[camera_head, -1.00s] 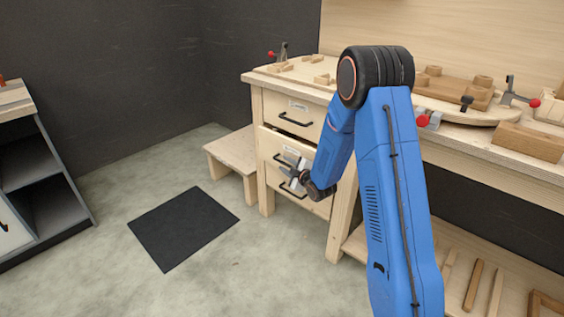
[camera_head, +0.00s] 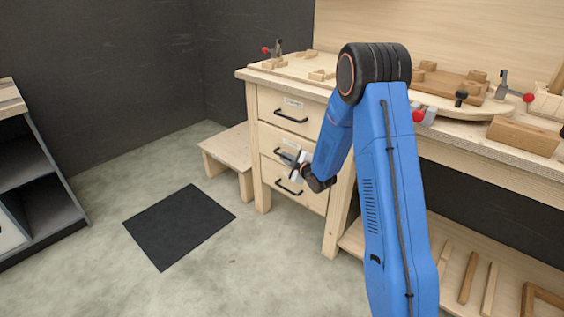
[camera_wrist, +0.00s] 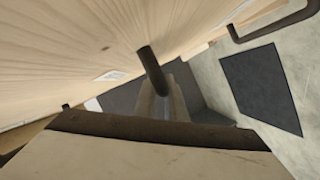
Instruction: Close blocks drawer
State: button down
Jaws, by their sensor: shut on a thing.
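The workbench cabinet has three pale wooden drawers with dark bar handles. The middle drawer (camera_head: 269,140) is the one at my gripper, and its front looks about level with the others. Its label is too small to read, so I cannot tell the word on it. My gripper (camera_head: 297,166) is at the middle drawer's front, shut on its dark handle (camera_head: 281,153). In the wrist view the dark handle bar (camera_wrist: 152,70) runs in toward the jaws, close to the pale wood front. My forearm hides the drawer's right part.
The top drawer (camera_head: 270,101) and bottom drawer (camera_head: 315,198) look closed. A low wooden step (camera_head: 222,147) stands left of the cabinet. A black mat (camera_head: 180,225) lies on open floor. Clamps and wooden pieces sit on the bench top (camera_head: 250,71).

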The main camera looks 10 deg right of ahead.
jog(key=shift+w+d, duration=0.3)
jog(key=shift+d, duration=0.15)
jog(key=c, duration=1.8)
grip_release()
jog(key=shift+d, duration=0.1)
jog(key=v, duration=1.7)
jog(key=shift+s+r, duration=0.1)
jog(key=shift+s, duration=0.05)
jog(key=shift+r, duration=0.1)
